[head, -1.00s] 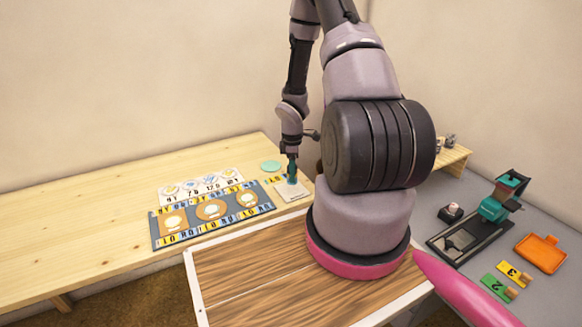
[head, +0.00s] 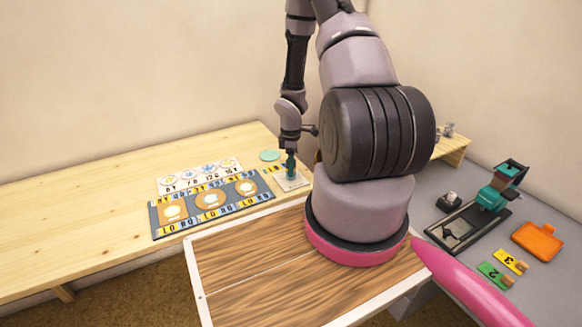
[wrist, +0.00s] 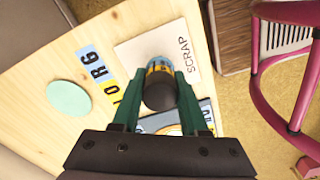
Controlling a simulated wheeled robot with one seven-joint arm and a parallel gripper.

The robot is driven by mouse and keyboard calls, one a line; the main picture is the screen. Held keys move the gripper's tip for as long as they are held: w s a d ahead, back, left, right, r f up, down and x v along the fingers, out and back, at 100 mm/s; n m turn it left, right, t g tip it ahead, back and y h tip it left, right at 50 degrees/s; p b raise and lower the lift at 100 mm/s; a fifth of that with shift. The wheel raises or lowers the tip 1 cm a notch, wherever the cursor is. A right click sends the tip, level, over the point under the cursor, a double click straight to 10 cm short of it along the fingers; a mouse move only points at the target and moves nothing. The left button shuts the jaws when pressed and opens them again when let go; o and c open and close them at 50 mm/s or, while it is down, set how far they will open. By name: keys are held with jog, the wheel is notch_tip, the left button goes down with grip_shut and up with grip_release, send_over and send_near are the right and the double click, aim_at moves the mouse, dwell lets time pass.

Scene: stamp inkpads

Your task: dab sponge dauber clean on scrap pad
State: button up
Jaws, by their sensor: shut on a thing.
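My gripper (wrist: 160,97) is shut on the sponge dauber (wrist: 159,94), which has a dark body and a yellow-and-blue band. In the head view my gripper (head: 290,163) points down over the scrap pad (head: 296,183). In the wrist view the white scrap pad (wrist: 185,48), printed SCRAP, lies beneath the dauber. The dauber's tip is hidden, so I cannot tell whether it touches the pad.
A mint-green disc (head: 270,155) lies behind the pad. A blue-grey mat (head: 190,225) with several round pads lies to the left. The left of the table (head: 80,200) is clear. A grey bench (head: 440,245) at right holds a stamping press (head: 497,195) and an orange tray (head: 538,242).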

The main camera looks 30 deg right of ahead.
jog(key=shift+f, duration=0.6)
dwell(0.7)
jog(key=shift+r, duration=0.2)
jog(key=shift+r, duration=0.4)
dwell(0.4)
jog(key=shift+r, duration=2.25)
jog(key=shift+f, duration=0.1)
jog(key=shift+f, duration=2.15)
jog(key=shift+f, duration=0.5)
jog(key=shift+r, duration=0.5)
